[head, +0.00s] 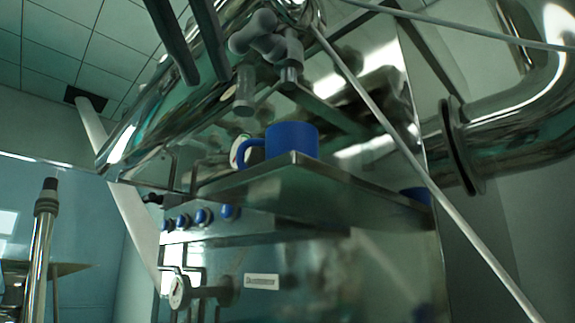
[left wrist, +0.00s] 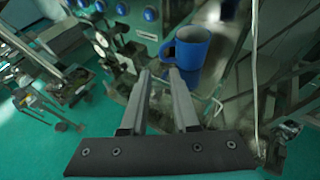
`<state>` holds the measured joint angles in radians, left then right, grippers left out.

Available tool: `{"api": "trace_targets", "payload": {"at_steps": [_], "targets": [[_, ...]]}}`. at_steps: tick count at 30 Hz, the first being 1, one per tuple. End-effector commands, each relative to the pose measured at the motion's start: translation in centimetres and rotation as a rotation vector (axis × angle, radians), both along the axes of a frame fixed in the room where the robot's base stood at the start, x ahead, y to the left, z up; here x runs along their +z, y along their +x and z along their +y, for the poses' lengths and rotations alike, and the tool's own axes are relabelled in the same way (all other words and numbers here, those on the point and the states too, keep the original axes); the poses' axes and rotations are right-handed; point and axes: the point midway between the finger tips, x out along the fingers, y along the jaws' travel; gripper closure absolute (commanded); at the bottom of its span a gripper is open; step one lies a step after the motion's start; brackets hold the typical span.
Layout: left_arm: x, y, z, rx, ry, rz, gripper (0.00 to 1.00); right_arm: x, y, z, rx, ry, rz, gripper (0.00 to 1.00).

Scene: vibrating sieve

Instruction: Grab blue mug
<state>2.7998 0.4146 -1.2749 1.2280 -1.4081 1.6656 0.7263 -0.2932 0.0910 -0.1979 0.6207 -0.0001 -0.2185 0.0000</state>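The blue mug (head: 292,139) stands upright on a metal shelf (head: 300,177) of the sieve machine, its handle to the left. In the left wrist view the mug (left wrist: 190,47) is just beyond the fingertips, nearer the right-hand finger. Its handle faces left there too. My left gripper (left wrist: 160,72) is open, with two parallel grey fingers and nothing visible between them. In the head view the left gripper (head: 206,80) shows as two dark fingers coming down from the top, above and left of the mug. My right gripper is in neither view.
A large shiny pipe (head: 520,105) is at the right. A thin pale rod (head: 400,140) crosses diagonally right of the mug. A grey clamp-like fitting (head: 262,45) hangs above the mug. Blue knobs (head: 202,216) are on the panel below the shelf.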

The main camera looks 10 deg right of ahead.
Motion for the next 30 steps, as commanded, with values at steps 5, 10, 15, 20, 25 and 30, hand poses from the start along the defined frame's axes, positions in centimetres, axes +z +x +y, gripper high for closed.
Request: {"api": "trace_targets", "payload": {"at_steps": [5,10,15,20,25,30], "targets": [[-1.6,3.6,-1.2,0.0,0.003,0.005,0.72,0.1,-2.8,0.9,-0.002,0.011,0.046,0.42],[-2.5,5.8,-2.1,-0.001,0.001,0.003,0.72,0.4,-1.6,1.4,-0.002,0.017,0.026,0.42],[-3.0,6.7,-2.4,-0.001,0.001,0.004,0.72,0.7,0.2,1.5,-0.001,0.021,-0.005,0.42],[-3.7,8.5,-3.1,-0.002,0.003,0.004,0.72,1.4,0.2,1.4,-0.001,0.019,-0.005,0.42],[-4.6,10.4,-3.8,-0.002,0.001,0.004,0.72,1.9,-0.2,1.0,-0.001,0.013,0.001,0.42],[-5.0,11.0,-4.0,-0.002,-0.001,0.004,0.72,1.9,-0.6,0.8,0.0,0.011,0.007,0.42]]}}
